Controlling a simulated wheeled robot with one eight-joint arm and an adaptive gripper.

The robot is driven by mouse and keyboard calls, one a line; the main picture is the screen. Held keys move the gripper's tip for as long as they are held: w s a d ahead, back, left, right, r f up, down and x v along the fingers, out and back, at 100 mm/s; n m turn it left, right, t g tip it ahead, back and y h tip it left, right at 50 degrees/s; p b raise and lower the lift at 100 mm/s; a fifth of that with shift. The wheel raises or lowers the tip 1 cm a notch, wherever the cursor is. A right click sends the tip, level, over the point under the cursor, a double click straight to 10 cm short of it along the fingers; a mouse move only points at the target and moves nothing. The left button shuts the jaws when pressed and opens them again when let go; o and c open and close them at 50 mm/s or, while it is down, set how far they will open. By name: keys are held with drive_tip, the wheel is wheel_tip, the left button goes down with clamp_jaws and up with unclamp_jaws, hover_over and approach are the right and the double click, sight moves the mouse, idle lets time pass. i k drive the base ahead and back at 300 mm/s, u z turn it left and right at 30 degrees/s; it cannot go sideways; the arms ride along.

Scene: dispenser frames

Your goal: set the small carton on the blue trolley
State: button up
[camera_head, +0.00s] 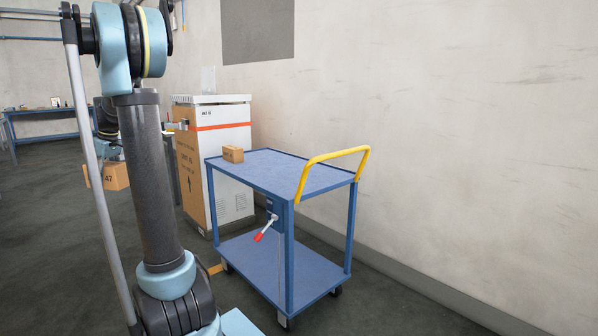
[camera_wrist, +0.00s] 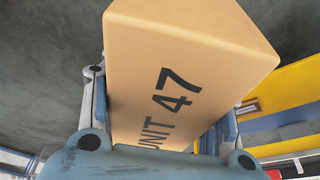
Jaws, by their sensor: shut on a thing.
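The blue trolley (camera_head: 275,167) stands at the centre of the head view, with a flat top deck, a lower shelf and a yellow handle at its right end. A small brown carton (camera_head: 232,154) sits on the top deck near its far left corner. My gripper (camera_wrist: 165,125) is shut on another brown carton (camera_wrist: 185,60) marked "UNIT 47", with a finger on either side of it. In the head view this held carton (camera_head: 115,177) is left of the trolley, apart from it and partly hidden behind my arm.
A white and brown cabinet (camera_head: 222,137) with an orange band stands behind the trolley at left. A lever with a red grip (camera_head: 264,231) sticks out from the trolley's near side. A blue table (camera_head: 45,111) is far left. Most of the top deck is bare.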

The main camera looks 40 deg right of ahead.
sight(263, 170)
drive_tip(key=z, duration=1.3)
drive_tip(key=i, duration=1)
